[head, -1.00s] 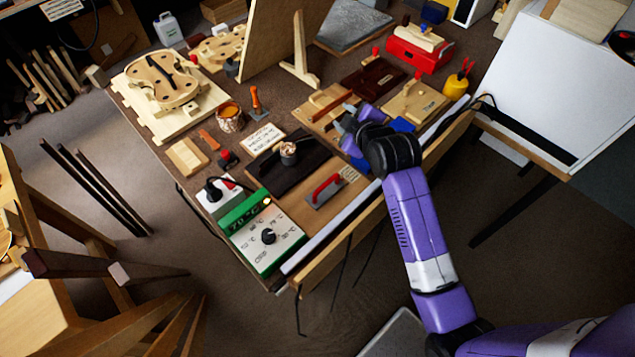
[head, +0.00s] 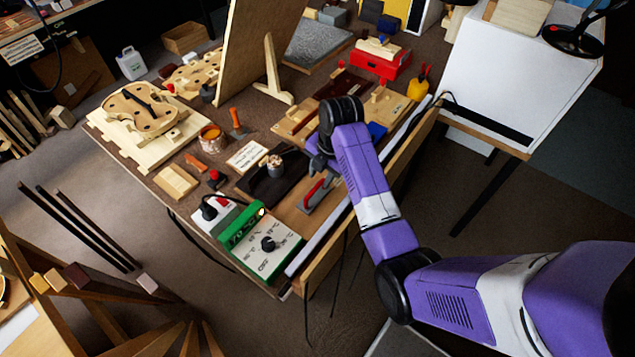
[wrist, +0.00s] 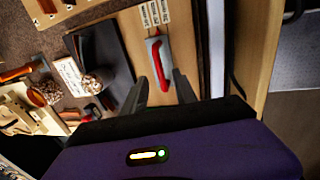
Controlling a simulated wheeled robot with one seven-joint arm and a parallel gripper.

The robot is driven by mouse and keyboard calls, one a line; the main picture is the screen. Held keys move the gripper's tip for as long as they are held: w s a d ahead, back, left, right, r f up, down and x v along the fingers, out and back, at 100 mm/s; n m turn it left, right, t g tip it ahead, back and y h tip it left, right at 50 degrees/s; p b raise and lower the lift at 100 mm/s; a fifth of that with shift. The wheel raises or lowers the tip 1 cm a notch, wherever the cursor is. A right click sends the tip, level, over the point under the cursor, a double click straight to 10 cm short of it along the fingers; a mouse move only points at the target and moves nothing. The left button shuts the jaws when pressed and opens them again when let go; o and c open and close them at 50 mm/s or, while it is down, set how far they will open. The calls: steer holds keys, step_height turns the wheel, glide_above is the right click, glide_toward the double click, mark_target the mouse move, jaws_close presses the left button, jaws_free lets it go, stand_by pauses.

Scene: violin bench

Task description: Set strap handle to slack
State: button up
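The strap handle (head: 315,191) is a red grip on a grey plate, on a wooden board at the bench's near edge. In the wrist view the red handle (wrist: 159,62) lies ahead, its lower end showing between my fingertips. My gripper (wrist: 159,82) is open with its two dark fingers apart, one on each side of that end. Whether it touches the handle I cannot tell. In the head view my gripper (head: 318,163) is just above the handle, partly hidden by my wrist. White labels (wrist: 154,12) sit beyond the handle; their text is too small to read.
A dark board with a round pot (head: 273,165) stands left of the handle. A green-and-white temperature box (head: 262,243) stands in front of it. A white strip (head: 318,241) runs along the bench edge. A red toolbox (head: 380,60) stands farther back.

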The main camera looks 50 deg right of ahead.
mark_target(317, 186)
steer(key=shift+w+f, duration=0.25)
steer(key=shift+f, duration=0.9)
steer(key=shift+w+f, duration=0.2)
steer(key=shift+f, duration=0.95)
jaws_close()
